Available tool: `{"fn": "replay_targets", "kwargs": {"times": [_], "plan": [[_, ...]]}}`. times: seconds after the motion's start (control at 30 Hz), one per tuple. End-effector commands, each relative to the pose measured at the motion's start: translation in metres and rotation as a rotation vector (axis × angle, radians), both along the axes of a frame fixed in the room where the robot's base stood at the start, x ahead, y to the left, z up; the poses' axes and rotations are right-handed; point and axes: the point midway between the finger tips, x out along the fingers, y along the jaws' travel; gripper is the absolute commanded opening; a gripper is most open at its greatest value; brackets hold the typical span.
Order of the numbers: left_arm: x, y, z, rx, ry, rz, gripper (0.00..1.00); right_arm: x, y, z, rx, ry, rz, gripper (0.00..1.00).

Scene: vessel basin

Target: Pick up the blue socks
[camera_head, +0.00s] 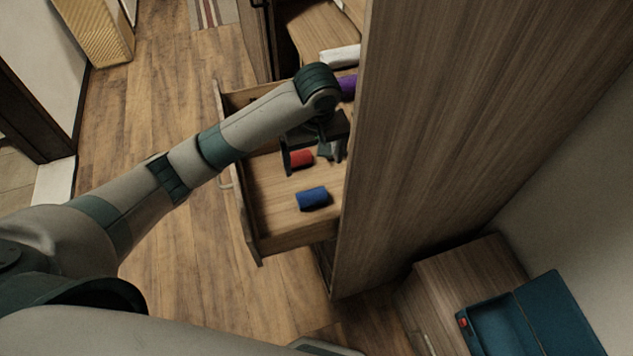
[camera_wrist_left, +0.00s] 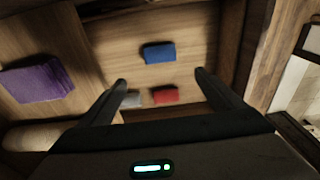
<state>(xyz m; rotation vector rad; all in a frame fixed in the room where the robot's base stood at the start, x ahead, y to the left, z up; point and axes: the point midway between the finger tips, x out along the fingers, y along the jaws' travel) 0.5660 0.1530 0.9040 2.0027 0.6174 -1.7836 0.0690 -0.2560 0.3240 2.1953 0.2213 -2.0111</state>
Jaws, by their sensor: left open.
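The blue socks (camera_head: 312,197) lie as a small rolled bundle on the floor of an open drawer (camera_head: 262,212), near its front end in the head view. In the left wrist view the blue socks (camera_wrist_left: 159,52) lie beyond and between my fingertips. My left gripper (camera_head: 312,157) is open and empty, over the drawer. It also shows in the left wrist view (camera_wrist_left: 161,76), with its fingers spread and apart from the socks. My right gripper is not in view.
A red bundle (camera_wrist_left: 165,95) and a grey item (camera_wrist_left: 132,99) lie near the blue socks. A purple bundle (camera_head: 348,86) is farther back. A tall wooden cabinet side (camera_head: 450,110) stands right of the drawer. Open floor (camera_head: 175,255) lies left.

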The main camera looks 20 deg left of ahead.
Motion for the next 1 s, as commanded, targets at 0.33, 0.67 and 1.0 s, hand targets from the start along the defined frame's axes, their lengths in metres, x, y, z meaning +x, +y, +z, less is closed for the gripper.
{"fn": "replay_targets", "kwargs": {"times": [0.33, 0.67, 1.0], "plan": [[0.0, 0.0, 0.0, 0.0, 0.0, -0.001, 0.88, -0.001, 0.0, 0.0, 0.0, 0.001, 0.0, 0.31], [0.001, 0.001, -0.014, 0.001, 0.003, -0.001, 0.88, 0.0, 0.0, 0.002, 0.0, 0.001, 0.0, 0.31], [0.005, 0.006, -0.07, 0.002, 0.004, 0.0, 0.88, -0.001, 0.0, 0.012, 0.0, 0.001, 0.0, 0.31]]}}
